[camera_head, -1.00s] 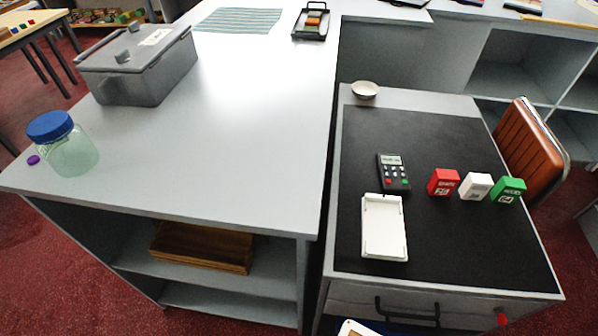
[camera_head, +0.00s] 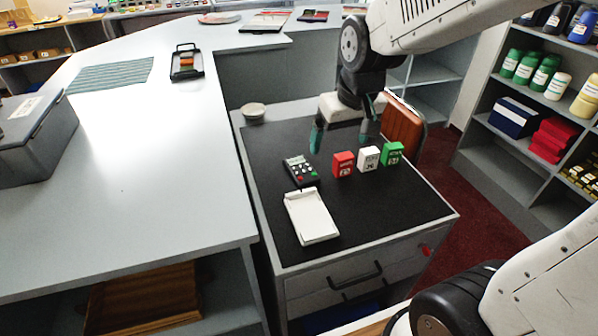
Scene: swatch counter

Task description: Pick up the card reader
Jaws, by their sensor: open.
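The card reader (camera_head: 299,171) is a small dark handheld device with a pale screen and several keys, some red and green. It lies on the black mat (camera_head: 268,150) on top of the drawer cabinet, at the upper end of a white tray-like holder (camera_head: 311,216). My gripper (camera_head: 340,143) is open, its two teal-tipped fingers pointing down. It hangs above the mat, to the right of and beyond the card reader, over the area behind the red and white boxes. Nothing shows between the fingers.
A red box (camera_head: 343,165), a white box (camera_head: 368,158) and a green box (camera_head: 392,153) stand in a row right of the card reader. The higher counter (camera_head: 160,150) borders the left side.

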